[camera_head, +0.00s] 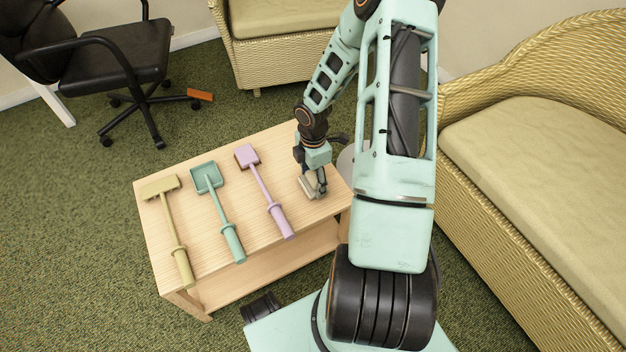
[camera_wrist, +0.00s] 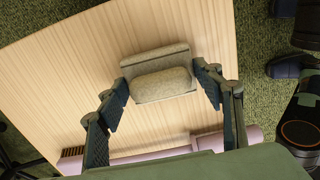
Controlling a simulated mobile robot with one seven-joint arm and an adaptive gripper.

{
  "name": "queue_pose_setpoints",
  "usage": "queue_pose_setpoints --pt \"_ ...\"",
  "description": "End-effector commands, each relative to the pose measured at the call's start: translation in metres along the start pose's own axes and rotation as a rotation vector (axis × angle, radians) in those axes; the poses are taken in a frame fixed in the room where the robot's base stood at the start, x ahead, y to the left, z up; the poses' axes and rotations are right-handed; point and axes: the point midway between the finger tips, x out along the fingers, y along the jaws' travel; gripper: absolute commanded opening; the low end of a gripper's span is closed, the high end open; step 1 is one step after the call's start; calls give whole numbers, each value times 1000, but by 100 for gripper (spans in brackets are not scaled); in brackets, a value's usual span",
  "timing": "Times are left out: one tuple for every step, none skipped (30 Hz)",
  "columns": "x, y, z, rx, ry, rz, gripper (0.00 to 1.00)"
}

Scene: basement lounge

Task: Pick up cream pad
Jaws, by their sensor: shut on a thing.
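The cream pad (camera_wrist: 162,84) is a small block with a rounded pale front and a flatter back part. In the wrist view it sits between the two fingertips of my gripper (camera_wrist: 162,72), which touch its left and right ends. In the head view my gripper (camera_head: 317,187) points down at the right end of the wooden table, with the pad (camera_head: 307,187) partly hidden by the fingers. My gripper is shut on the pad. I cannot tell whether the pad rests on the table or is just above it.
The table (camera_head: 215,165) also holds a yellow tool (camera_head: 170,225), a teal tool (camera_head: 222,220) and a pink tool (camera_head: 266,195), left of my gripper. A wicker sofa (camera_head: 540,160) stands right, an armchair (camera_head: 275,40) behind, a black office chair (camera_head: 115,60) at back left.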

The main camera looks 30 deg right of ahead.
Motion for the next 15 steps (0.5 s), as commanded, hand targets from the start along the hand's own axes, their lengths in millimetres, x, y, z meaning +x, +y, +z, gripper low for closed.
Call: queue_pose_setpoints --pt "-6 0 0 0 0 1 37" --pt "-9 0 0 1 0 0 37" --pt "-14 0 0 1 0 0 37" --pt "-18 0 0 1 -1 1 37" --pt "-23 0 0 1 -1 1 37" --pt "-30 0 1 1 -1 2 37" --pt "-35 -1 0 0 -2 1 37" --pt "-41 -7 -1 -1 -2 0 37" --pt "-50 -14 -3 -1 -3 1 37" --pt "-56 -20 -5 -1 -2 0 37" --pt "-64 -25 -6 -1 -2 1 37" --pt "-75 -33 -9 -1 -3 0 37" --pt "-82 -39 -11 0 -2 1 37" --pt "-90 -45 -12 0 -3 2 37" --pt "-98 -54 -15 -1 -3 0 37"
